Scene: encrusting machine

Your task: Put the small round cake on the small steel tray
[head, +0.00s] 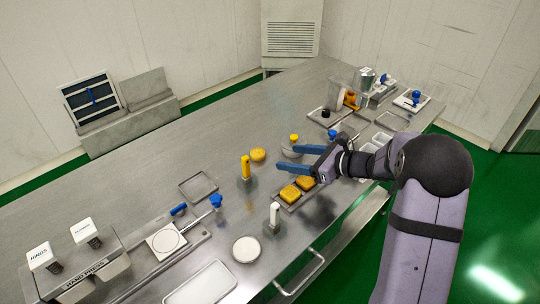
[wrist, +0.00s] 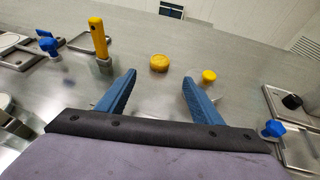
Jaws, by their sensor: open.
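The small round cake (head: 258,155) is golden yellow and sits on the steel table, left of my gripper in the head view. In the wrist view the cake (wrist: 159,62) shows ahead of the gap between my fingertips, apart from both. My gripper (head: 289,157) has two blue fingers spread apart with nothing between them; they also show in the wrist view (wrist: 158,78). An empty small steel tray (head: 198,188) lies on the table further left of the cake. Nothing hides the cake.
An upright yellow-handled tool (head: 245,168) stands between cake and tray; it also shows in the wrist view (wrist: 98,38). A yellow-topped item (head: 294,138) stands right of the cake. Square cakes (head: 290,193) lie on another tray under my gripper. A blue-knobbed item (head: 216,201) is near the small tray.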

